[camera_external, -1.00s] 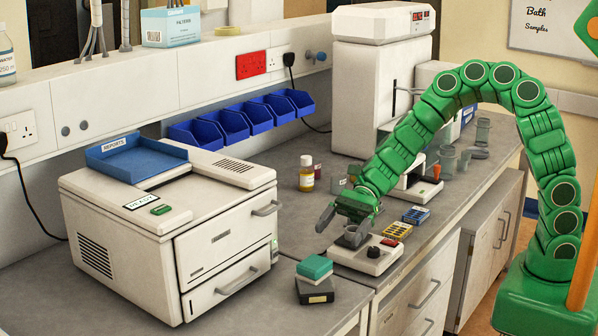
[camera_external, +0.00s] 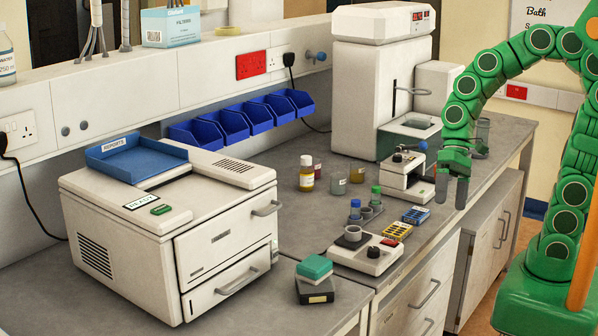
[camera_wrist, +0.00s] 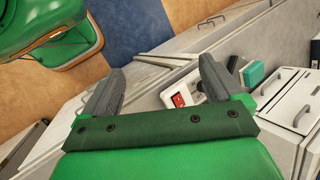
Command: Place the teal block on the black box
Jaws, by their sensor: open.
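The teal block (camera_external: 314,267) sits on top of the black box (camera_external: 315,292) near the bench's front edge, right of the white printer-like machine. The block lies flat and looks slightly turned against the box. The teal block also shows in the wrist view (camera_wrist: 254,76). My gripper (camera_external: 451,190) hangs over the bench's front edge, well to the right of the block and box, touching neither. In the wrist view my gripper (camera_wrist: 160,70) has its two fingers wide apart with nothing between them.
A small white instrument (camera_external: 404,180) is close to my gripper.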

